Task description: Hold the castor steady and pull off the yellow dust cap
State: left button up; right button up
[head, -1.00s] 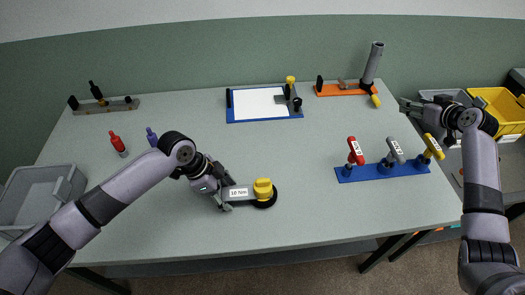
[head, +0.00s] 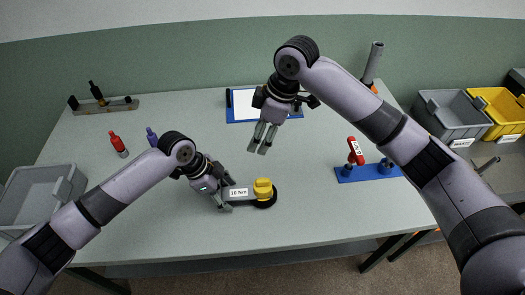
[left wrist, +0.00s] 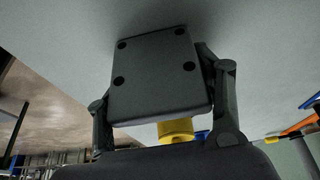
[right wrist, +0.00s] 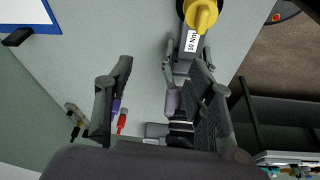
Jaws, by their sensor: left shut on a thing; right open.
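The castor (head: 238,192) lies on the bench in the head view, with a "10 Nm" label on its grey body and a black wheel at its right end. The yellow dust cap (head: 263,187) sits on top over the wheel; it also shows at the top of the right wrist view (right wrist: 202,14). My left gripper (head: 223,197) is shut on the castor's plate end. The left wrist view shows this grey plate (left wrist: 160,75) with several holes between the fingers. My right gripper (head: 258,151) is open and empty, above the bench, up and left of the cap in the head view.
A blue-framed white board (head: 240,105) lies behind. Red (head: 118,144) and blue (head: 151,137) bottles stand left. The bench around the castor is clear.

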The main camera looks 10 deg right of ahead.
aim_at(262, 179)
pick_arm(q)
jog(key=shift+a+f, duration=0.15)
jog(key=shift+f, duration=0.05)
pick_arm(e)
jog(key=s+f+n+g+h, duration=0.1)
jog(key=s+n+h, duration=0.15)
jog(key=s, duration=0.25)
jog(key=shift+h, duration=0.45)
notch_tip(262, 179, down, 12)
jog(key=shift+c, duration=0.3)
jog(key=c, duration=0.7)
pick_arm(q)
jog(key=o, duration=0.6)
jog(key=shift+c, duration=0.2)
pick_arm(e)
jog(key=shift+c, duration=0.3)
pick_arm(q)
jog(key=c, duration=0.8)
pick_arm(e)
jog(key=shift+r, duration=1.95)
